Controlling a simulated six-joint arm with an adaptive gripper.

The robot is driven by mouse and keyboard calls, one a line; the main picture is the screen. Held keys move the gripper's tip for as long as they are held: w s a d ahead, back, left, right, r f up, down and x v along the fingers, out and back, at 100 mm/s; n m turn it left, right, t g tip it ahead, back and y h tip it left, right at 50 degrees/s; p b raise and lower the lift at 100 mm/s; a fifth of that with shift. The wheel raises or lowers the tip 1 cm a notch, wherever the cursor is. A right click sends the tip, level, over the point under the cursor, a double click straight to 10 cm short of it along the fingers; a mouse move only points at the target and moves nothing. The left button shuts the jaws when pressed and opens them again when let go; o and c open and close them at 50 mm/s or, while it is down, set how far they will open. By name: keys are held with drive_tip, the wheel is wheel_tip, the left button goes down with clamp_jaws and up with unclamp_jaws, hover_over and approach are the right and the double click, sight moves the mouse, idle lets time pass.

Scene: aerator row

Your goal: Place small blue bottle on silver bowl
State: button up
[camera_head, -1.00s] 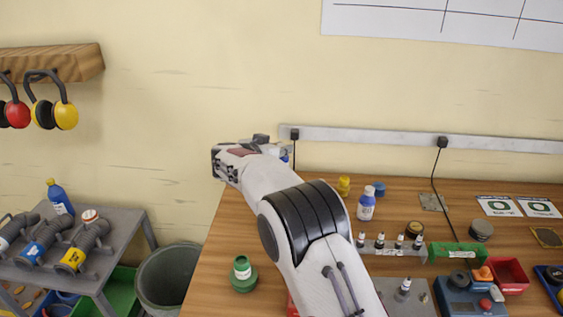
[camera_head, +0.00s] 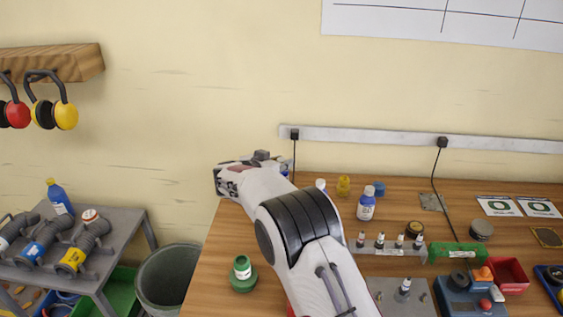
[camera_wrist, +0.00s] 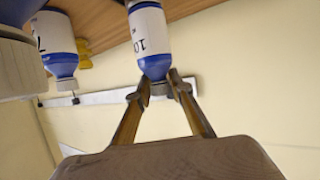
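In the head view my gripper (camera_head: 245,165) is at the far left back of the wooden table, and my arm hides the bottle there. I cannot make out a silver bowl in either view.
Another blue-and-white bottle (camera_wrist: 60,50) stands beside the held one. A similar bottle (camera_head: 366,205), a yellow container (camera_head: 343,186) and a green bottle (camera_head: 242,270) stand on the wooden table (camera_head: 215,245). A bin (camera_head: 168,272) is left of it.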

drive_tip(key=shift+o, duration=0.6)
drive_tip(key=shift+r, duration=0.15)
drive_tip(key=v, duration=1.2)
idle(0.4)
